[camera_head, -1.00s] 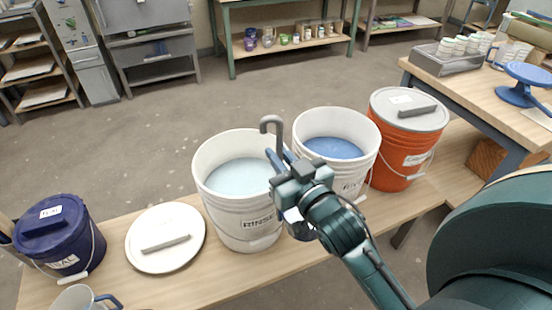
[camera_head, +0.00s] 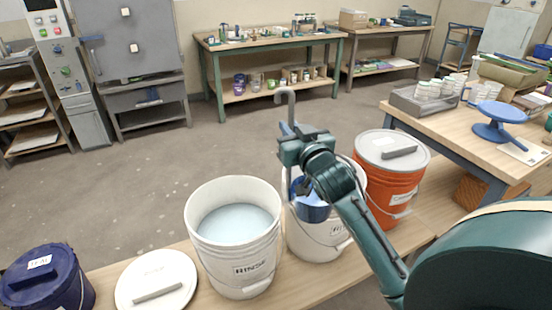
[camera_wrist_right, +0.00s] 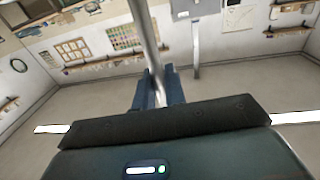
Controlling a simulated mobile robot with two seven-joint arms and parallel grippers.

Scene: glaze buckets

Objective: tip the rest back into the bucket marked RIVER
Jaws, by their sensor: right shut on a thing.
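My right gripper (camera_head: 289,138) is shut on the grey handle of a ladle (camera_head: 285,104), whose hooked end points up. The handle also runs between the fingers in the right wrist view (camera_wrist_right: 157,90). The blue-coated ladle cup (camera_head: 312,208) hangs below the gripper, in front of or over the near side of a white bucket (camera_head: 322,246). I cannot tell which, nor what the cup holds. My arm hides much of this bucket and its label, so RIVER is not readable. The left gripper is out of view.
Left of it stands an open white bucket marked RINSE (camera_head: 240,255) with pale liquid. A lidded orange bucket (camera_head: 385,195) stands at right. A white lid (camera_head: 155,272) and lidded navy bucket (camera_head: 50,280) are at left. A worktable (camera_head: 455,128) bounds the right side.

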